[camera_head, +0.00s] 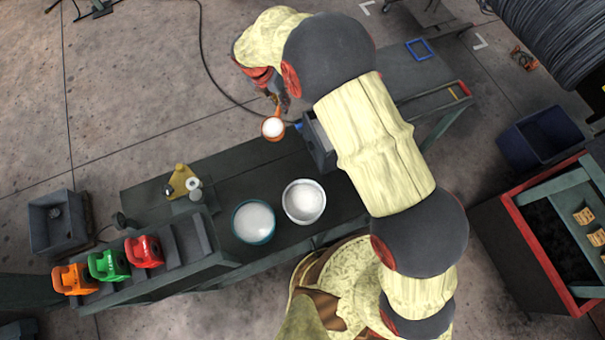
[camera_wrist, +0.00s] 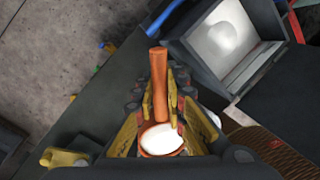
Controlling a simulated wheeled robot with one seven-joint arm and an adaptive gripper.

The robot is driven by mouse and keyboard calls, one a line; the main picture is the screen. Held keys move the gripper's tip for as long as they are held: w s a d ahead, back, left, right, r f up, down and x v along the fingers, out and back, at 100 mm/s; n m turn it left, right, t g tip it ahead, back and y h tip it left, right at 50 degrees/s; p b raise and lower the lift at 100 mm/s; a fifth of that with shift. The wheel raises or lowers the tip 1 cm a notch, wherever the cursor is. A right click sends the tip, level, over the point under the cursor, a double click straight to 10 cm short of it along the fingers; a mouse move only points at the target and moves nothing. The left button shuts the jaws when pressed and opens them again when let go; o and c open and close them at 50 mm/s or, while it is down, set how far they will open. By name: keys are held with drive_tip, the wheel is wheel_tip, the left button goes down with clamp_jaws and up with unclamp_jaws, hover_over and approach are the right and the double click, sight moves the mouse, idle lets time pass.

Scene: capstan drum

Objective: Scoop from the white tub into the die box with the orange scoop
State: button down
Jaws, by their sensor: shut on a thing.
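My gripper (camera_head: 282,101) is shut on the orange scoop (camera_head: 273,128) and holds it over the back edge of the bench. In the wrist view the scoop's handle (camera_wrist: 159,84) runs up between the fingers, and its bowl holds white material. The die box (camera_head: 320,153), a dark grey box, is just right of the scoop and partly hidden by my arm. In the wrist view the die box (camera_wrist: 183,50) is at the upper right with white material inside. The white tub (camera_head: 303,201) stands on the bench in front, holding white material.
A teal tub (camera_head: 254,222) with white contents stands left of the white tub. A yellow fixture (camera_head: 182,181) is farther left on the bench. Orange, green and red holders (camera_head: 110,264) line the rack at lower left. The bench between fixture and die box is clear.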

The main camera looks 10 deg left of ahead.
drive_tip(key=w+d, duration=0.4)
drive_tip(key=d, duration=0.2)
drive_tip(key=w+d, duration=0.5)
drive_tip(key=d, duration=0.1)
drive_tip(key=w+d, duration=0.5)
drive_tip(key=d, duration=0.1)
drive_tip(key=shift+d, duration=0.25)
drive_tip(key=d, duration=0.1)
drive_tip(key=d+h, duration=0.2)
drive_tip(key=d, duration=0.1)
drive_tip(key=shift+w+d, duration=0.1)
drive_tip(key=shift+w, duration=0.3)
drive_tip(key=s+a+r+m+t+h+b, duration=0.1)
drive_tip(key=s+a+t+h+b, duration=0.2)
drive_tip(key=h+b, duration=1)
drive_tip(key=a+t+b, duration=0.3)
drive_tip(key=b, duration=0.5)
drive_tip(key=shift+s+r, duration=0.25)
drive_tip(key=shift+r, duration=0.1)
